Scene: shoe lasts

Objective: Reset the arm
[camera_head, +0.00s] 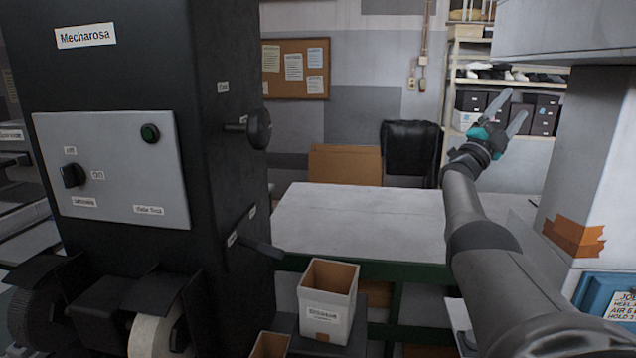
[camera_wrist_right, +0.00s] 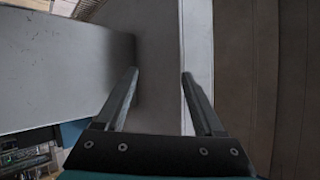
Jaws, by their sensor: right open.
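My right gripper (camera_head: 507,112) is raised at the right of the head view, with its arm stretched up and forward from the lower right. Its two grey fingers are spread apart with nothing between them. In the right wrist view the open fingers (camera_wrist_right: 160,80) point towards plain grey surfaces, and no object is between them. My left gripper does not show in either view.
A black machine (camera_head: 225,160) with a grey control panel fills the left. A bare white-topped table (camera_head: 365,215) stands in the middle. An open box (camera_head: 327,300) sits before it. A grey column (camera_head: 590,170) stands right of my arm. Shelves (camera_head: 510,78) are behind.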

